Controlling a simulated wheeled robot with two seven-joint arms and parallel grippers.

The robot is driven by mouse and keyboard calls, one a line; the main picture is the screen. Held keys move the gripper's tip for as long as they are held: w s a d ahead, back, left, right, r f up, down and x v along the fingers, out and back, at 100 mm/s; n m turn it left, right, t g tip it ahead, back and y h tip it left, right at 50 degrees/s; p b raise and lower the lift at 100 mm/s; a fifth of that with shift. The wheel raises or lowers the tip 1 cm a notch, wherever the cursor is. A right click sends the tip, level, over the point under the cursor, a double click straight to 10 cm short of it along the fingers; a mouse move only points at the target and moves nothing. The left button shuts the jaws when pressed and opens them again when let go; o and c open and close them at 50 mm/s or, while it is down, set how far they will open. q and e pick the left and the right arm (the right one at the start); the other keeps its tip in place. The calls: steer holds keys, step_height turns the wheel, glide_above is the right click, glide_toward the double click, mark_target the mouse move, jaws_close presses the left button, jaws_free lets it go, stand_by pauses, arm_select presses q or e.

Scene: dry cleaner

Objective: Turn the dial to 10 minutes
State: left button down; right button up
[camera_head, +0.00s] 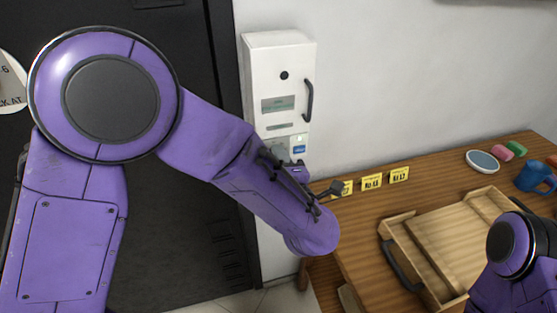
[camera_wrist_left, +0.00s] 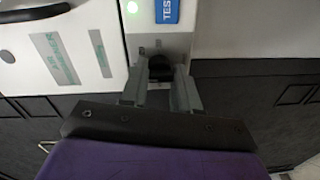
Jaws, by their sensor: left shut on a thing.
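A tall white wall box (camera_head: 275,65) has a small display (camera_head: 278,103) and a blue label (camera_head: 299,149). My left arm reaches across to the lower part of this box, and its gripper (camera_head: 291,168) is there, partly hidden by the wrist. In the left wrist view my left gripper (camera_wrist_left: 160,75) is shut on a small dark knob (camera_wrist_left: 160,66), which appears to be the dial, just below the blue TEST label (camera_wrist_left: 167,10). The dial's marks and pointer cannot be read. My right arm shows at the lower right, but its gripper is out of view.
A wooden counter (camera_head: 440,174) stands to the right, with yellow number tags (camera_head: 372,182), an open wooden drawer tray (camera_head: 400,233), a dish (camera_head: 482,161) and a blue mug (camera_head: 534,177). A dark door (camera_head: 150,240) is behind my left arm.

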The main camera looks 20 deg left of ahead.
arm_select(q)
steer(key=c, duration=0.9)
jaws_free()
steer(key=shift+r, duration=0.1)
steer(key=shift+o, duration=0.2)
steer(key=b+v, duration=0.3)
steer(key=v, duration=0.7)
steer(key=shift+s+d, duration=0.2)
